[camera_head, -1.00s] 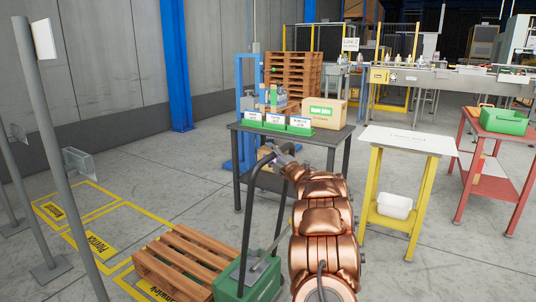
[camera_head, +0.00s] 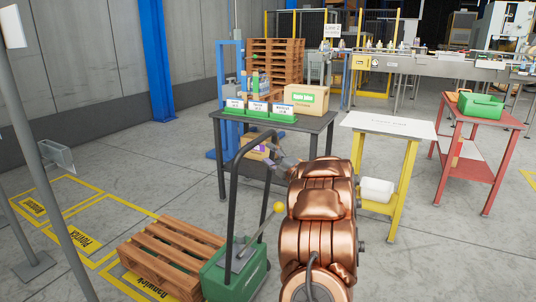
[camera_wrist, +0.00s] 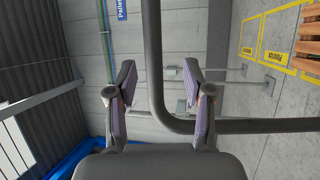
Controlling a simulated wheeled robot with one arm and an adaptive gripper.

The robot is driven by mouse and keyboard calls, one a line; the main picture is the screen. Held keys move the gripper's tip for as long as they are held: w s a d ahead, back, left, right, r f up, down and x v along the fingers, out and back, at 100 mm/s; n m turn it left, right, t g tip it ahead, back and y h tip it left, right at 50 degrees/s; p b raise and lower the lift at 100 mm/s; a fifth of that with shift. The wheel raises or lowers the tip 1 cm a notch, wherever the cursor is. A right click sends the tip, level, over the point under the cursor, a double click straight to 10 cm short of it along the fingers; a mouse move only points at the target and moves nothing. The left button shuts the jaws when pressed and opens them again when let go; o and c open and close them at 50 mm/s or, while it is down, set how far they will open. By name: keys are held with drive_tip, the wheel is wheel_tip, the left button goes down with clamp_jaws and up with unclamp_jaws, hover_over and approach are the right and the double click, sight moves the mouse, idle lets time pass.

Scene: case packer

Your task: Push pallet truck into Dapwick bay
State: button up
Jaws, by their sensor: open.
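The pallet truck has a green body (camera_head: 236,276) and a tall dark hoop handle (camera_head: 232,190). A wooden pallet (camera_head: 170,253) lies at its front, over the edge of a yellow-outlined bay (camera_head: 112,266) whose floor label is partly covered and hard to read; I cannot tell if it says Dapwick. My gripper (camera_head: 281,163) is just right of the handle, below its top. In the wrist view my gripper (camera_wrist: 160,92) is open, and the handle bar (camera_wrist: 153,60) appears between the two fingers. I cannot tell how deep between them it lies.
More marked bays (camera_head: 80,240) lie to the left, near a grey post (camera_head: 62,215). A dark table (camera_head: 320,122) with a carton (camera_head: 305,99) stands behind the handle. A yellow-legged table (camera_head: 392,124) and a red table (camera_head: 470,170) stand at right. The floor between is open.

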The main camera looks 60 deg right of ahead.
sight(258, 141)
drive_tip(key=shift+w+a+r+m+g+h, duration=0.3)
drive_tip(key=shift+m+g+h, duration=0.35)
drive_tip(key=shift+m+h, duration=0.3)
drive_tip(key=shift+w+a+r+m+g+h, duration=0.15)
drive_tip(key=shift+w+m+g+h, duration=0.2)
drive_tip(key=shift+m+g+h, duration=0.6)
drive_tip(key=shift+w+a+r+m+g+h, duration=0.3)
drive_tip(key=shift+m+h, duration=0.4)
drive_tip(key=shift+h, duration=0.6)
drive_tip(key=shift+x, duration=3.9)
drive_tip(key=shift+f, duration=0.1)
drive_tip(key=shift+s, duration=0.1)
clamp_jaws()
